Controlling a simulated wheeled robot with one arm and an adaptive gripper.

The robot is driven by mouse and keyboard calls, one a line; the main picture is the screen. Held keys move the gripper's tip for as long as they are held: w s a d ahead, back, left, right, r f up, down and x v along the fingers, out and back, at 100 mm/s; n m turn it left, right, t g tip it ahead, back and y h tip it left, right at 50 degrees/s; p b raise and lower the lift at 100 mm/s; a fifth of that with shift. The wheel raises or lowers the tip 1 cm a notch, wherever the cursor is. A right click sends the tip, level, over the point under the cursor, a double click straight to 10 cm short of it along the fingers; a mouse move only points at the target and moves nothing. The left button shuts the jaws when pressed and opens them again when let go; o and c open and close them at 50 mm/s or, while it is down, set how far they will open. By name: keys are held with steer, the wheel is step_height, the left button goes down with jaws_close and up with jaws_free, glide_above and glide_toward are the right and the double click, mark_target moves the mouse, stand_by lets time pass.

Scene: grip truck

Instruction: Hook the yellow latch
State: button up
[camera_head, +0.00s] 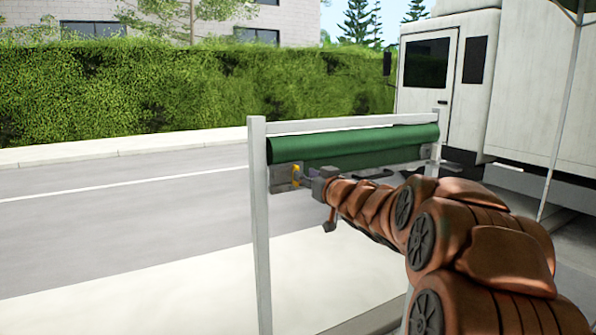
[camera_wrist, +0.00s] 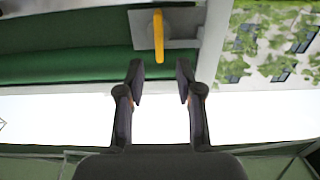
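The yellow latch (camera_head: 296,175) sits on a grey bracket (camera_head: 283,178) at the left end of the green roll, by the left post of the frame. In the wrist view the latch (camera_wrist: 158,36) is a slim yellow bar on its grey plate (camera_wrist: 185,30), ahead of and between my fingertips. My gripper (camera_wrist: 160,80) is open, with a clear gap between its two dark fingers. Nothing is between them, and the latch appears apart from both. In the head view my gripper (camera_head: 309,178) is just right of the latch, and its fingers are small there.
The green roll (camera_head: 350,144) spans a pale metal frame (camera_head: 260,230). A white truck (camera_head: 440,75) stands behind at the right. A road (camera_head: 120,210) and a hedge (camera_head: 180,90) lie beyond the frame. The space left of the frame is clear.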

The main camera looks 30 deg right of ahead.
steer(key=shift+w+d+p, duration=0.15)
steer(key=shift+w+p, duration=0.05)
steer(key=shift+w, duration=1.1)
steer(key=shift+w+d+p, duration=0.1)
steer(key=shift+w+p, duration=0.1)
steer(key=shift+w, duration=1.1)
jaws_close()
